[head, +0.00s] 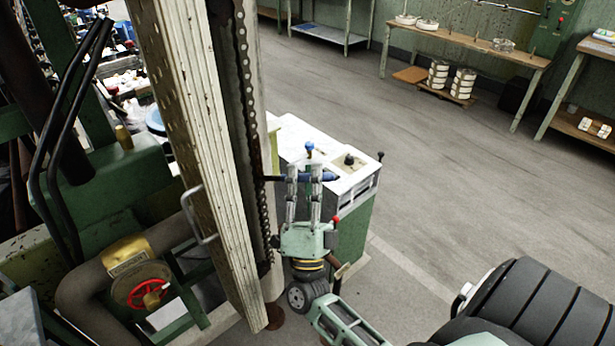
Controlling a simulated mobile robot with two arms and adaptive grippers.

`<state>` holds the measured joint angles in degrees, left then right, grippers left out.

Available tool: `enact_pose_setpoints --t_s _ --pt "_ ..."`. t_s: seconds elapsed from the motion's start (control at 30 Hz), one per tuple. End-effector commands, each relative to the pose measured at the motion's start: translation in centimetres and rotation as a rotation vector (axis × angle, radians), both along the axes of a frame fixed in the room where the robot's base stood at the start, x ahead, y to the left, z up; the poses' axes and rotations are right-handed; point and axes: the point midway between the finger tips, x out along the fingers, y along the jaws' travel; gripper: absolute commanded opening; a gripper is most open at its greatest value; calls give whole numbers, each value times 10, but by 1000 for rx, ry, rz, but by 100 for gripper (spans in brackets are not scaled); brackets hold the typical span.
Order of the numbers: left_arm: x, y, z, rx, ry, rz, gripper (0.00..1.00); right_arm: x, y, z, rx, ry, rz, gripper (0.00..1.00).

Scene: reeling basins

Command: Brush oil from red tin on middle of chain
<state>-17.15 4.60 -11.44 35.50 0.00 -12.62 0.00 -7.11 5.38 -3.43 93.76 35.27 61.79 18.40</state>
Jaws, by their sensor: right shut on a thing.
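The chain (257,135) hangs as a dark vertical strand in the tall slot of the machine column, beside a partly open pale panel. My right gripper (304,173) is to the right of the chain, at about the middle of its visible length. It is shut on a brush (329,177) with a blue handle, held sideways across the fingers. The brush's dark end points left and overlaps the column's edge near the chain; I cannot tell whether it touches. I cannot make out a red tin. My left gripper is not in view.
The pale open panel (192,120) with a metal handle stands left of the chain. A green cabinet with a white top (295,142) stands behind my right gripper. A red handwheel (148,291) is at lower left. Workbenches line the far wall; the floor between is clear.

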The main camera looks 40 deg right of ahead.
Motion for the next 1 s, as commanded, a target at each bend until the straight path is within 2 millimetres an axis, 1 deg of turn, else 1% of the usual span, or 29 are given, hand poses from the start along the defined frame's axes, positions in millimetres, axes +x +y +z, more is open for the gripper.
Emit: enact_pose_setpoints --t_s 0.17,0.23,0.73,0.83,1.0 --pt "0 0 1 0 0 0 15 -1 0 1 0 0 0 0" --pt "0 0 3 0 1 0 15 -5 0 1 0 2 0 0" --pt "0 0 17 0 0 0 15 -54 -4 2 -1 0 0 0" --pt "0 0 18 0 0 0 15 -59 -5 2 -1 0 0 0" --pt "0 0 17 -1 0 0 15 -60 -5 1 -1 0 0 0"
